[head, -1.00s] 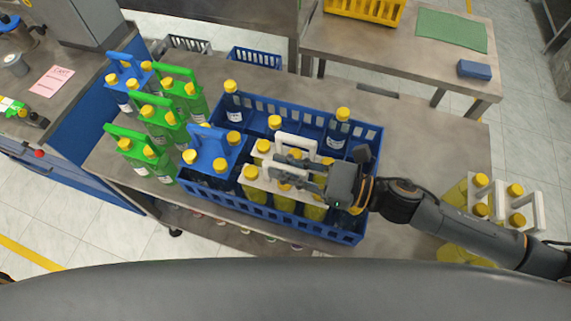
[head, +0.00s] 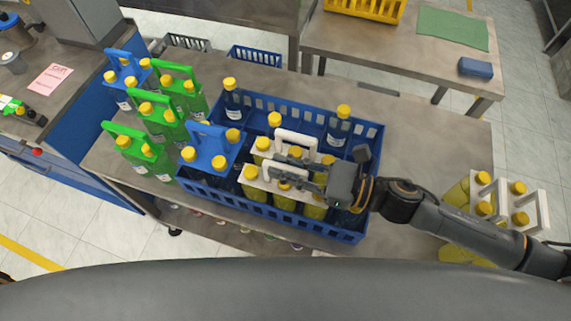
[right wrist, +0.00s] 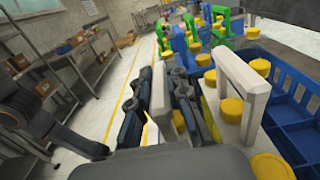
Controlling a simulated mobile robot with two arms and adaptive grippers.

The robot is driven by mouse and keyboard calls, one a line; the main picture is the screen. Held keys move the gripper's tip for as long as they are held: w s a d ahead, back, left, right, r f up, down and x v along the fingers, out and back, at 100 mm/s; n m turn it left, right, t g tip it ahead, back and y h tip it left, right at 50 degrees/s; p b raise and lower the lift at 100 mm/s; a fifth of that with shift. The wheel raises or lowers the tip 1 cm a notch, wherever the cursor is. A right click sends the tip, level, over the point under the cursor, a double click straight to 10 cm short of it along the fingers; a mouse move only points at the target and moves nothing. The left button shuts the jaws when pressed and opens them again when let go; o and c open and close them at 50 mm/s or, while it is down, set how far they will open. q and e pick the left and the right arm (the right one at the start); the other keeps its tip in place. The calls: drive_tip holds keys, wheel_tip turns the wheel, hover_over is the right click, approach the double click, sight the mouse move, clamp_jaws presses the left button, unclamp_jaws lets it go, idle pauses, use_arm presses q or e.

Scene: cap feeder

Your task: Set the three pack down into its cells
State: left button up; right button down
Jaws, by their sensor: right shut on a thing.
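My right gripper (head: 290,170) is shut on the white handle of a three pack (head: 285,200) of yellow bottles with yellow caps. It holds the pack upright at the front of the blue crate (head: 262,212). The bottle bottoms are hidden by the front wall, so I cannot tell whether they touch the crate floor. In the right wrist view the dark fingers (right wrist: 160,105) stand on either side of the white handle. A second white-handled pack (head: 262,145) stands directly behind, with its handle (right wrist: 245,85) close beside the fingers. My left gripper is out of view.
A blue-handled pack (head: 210,155) is at the crate's left end. Loose dark-blue bottles (head: 338,128) stand along its back. Green-handled packs (head: 150,155) stand left of the crate. Another white-handled pack (head: 510,205) stands at the right. Bare table (head: 430,145) lies right of the crate.

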drive_tip(key=c, duration=1.2)
unclamp_jaws()
drive_tip(key=shift+f, duration=0.15)
drive_tip(key=v, duration=1.2)
